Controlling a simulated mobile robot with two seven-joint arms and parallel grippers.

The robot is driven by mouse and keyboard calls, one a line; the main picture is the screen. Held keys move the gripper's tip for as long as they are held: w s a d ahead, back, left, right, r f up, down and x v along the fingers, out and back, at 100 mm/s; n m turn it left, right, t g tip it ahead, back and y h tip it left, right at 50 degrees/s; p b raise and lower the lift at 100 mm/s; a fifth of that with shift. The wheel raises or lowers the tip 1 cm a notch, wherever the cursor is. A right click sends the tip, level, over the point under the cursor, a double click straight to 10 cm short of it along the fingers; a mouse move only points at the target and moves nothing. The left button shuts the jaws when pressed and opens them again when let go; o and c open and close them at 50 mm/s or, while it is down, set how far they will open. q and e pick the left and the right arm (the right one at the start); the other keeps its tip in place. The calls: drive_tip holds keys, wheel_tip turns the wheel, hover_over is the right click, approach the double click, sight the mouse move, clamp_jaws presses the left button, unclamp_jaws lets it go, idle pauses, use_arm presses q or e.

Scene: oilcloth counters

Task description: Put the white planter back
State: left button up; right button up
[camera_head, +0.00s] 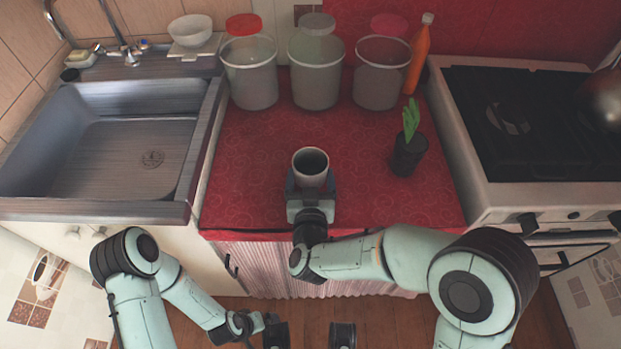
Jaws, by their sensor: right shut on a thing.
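The white planter (310,168) is a small pale pot with a dark inside, upright over the front middle of the red counter. My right gripper (311,185) is shut on it from the front side, with a finger at either side of its lower part. I cannot tell whether the planter's base touches the counter. My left gripper (254,324) is low at the bottom of the view, in front of the counter and away from the planter. Its fingers are too unclear to read.
The red counter (245,190) has free room around the planter. A dark pot with a green plant (407,155) stands to the right. Several clear bins (315,80) and an orange bottle (418,58) line the back. A sink (120,140) is left, a stove (510,120) right.

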use_arm(q)
drive_tip(key=shift+w+a+f, duration=0.15)
drive_tip(key=shift+w+f, duration=0.1)
drive_tip(key=shift+w, duration=0.1)
use_arm(e)
drive_tip(key=shift+w+f, duration=0.45)
drive_tip(key=shift+f, duration=0.05)
drive_tip(key=shift+f, duration=0.15)
drive_tip(key=o, duration=0.9)
use_arm(q)
drive_tip(key=shift+w+f, duration=0.1)
use_arm(e)
drive_tip(key=shift+o, duration=0.2)
drive_tip(key=shift+r, duration=0.25)
use_arm(q)
drive_tip(key=s+r, duration=0.1)
drive_tip(key=s+d+r+p, duration=0.1)
drive_tip(key=shift+s+d+g, duration=0.1)
drive_tip(key=shift+s+g, duration=0.2)
drive_tip(key=shift+s, duration=0.05)
use_arm(e)
drive_tip(key=s+r, duration=0.1)
drive_tip(key=s, duration=1.1)
drive_tip(key=shift+r, duration=0.35)
